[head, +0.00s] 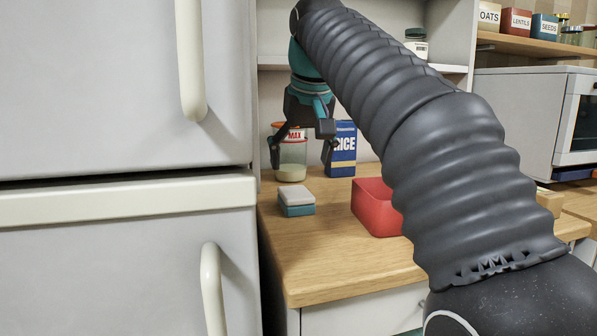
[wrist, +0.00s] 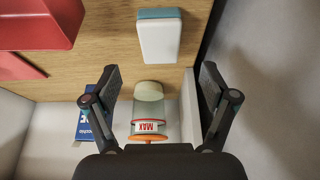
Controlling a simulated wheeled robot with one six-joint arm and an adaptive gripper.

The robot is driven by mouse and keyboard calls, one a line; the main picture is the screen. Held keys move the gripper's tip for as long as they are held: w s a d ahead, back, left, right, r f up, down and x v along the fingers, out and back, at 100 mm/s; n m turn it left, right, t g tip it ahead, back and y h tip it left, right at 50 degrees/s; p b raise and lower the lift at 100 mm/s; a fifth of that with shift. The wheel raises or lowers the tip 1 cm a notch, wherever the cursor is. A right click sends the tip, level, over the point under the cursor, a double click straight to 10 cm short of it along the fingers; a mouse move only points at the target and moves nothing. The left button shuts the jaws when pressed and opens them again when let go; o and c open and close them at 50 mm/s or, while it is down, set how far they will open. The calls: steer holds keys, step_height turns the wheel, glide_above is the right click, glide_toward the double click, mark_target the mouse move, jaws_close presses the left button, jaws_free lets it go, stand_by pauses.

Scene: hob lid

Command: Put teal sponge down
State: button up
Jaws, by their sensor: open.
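The teal sponge (head: 296,204), with a pale top layer, lies flat on the wooden counter (head: 330,262) in the head view. In the wrist view the sponge (wrist: 160,38) is beyond my fingertips, with its pale face toward the camera and a teal strip along one edge. My gripper (head: 302,160) is open and empty. It hangs above and behind the sponge, apart from it. In the wrist view its two fingers (wrist: 160,78) are spread wide with nothing held between them.
A jar with an orange lid (head: 292,158) and a blue rice box (head: 342,150) stand behind my gripper. A red bin (head: 377,208) stands right of the sponge. The fridge (head: 110,90) rises at the left. The counter in front of the sponge is clear.

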steer(key=shift+p+v, duration=0.4)
steer(key=shift+v, duration=1.2)
